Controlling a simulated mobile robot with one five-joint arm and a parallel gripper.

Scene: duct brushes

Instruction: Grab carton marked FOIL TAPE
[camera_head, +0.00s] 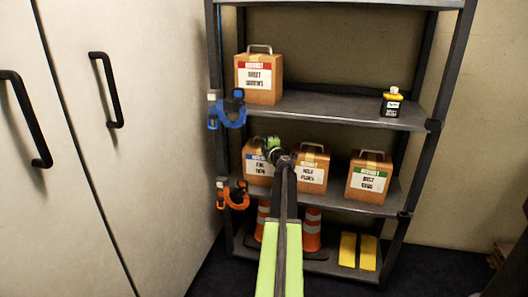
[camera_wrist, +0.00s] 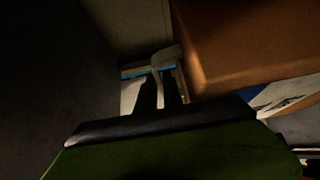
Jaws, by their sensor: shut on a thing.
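The carton with a blue band (camera_head: 257,170) stands on the middle shelf at the left; its label is small but appears to read FOIL TAPE. My gripper (camera_head: 271,147) is at its top right, hiding its handle and part of its top in the head view. In the dark wrist view, the fingers (camera_wrist: 162,90) are closed around a light grey strip, which looks like the carton's handle (camera_wrist: 163,62). A brown carton side (camera_wrist: 250,45) fills the upper right, with a white and blue label (camera_wrist: 288,93) below it.
A carton (camera_head: 311,170) stands close at the right, partly behind my arm, and a green-banded carton (camera_head: 369,177) farther right. A red-banded carton (camera_head: 259,78) and a small bottle (camera_head: 392,102) are above. Blue (camera_head: 227,110) and orange (camera_head: 233,194) clamps hang on the left post.

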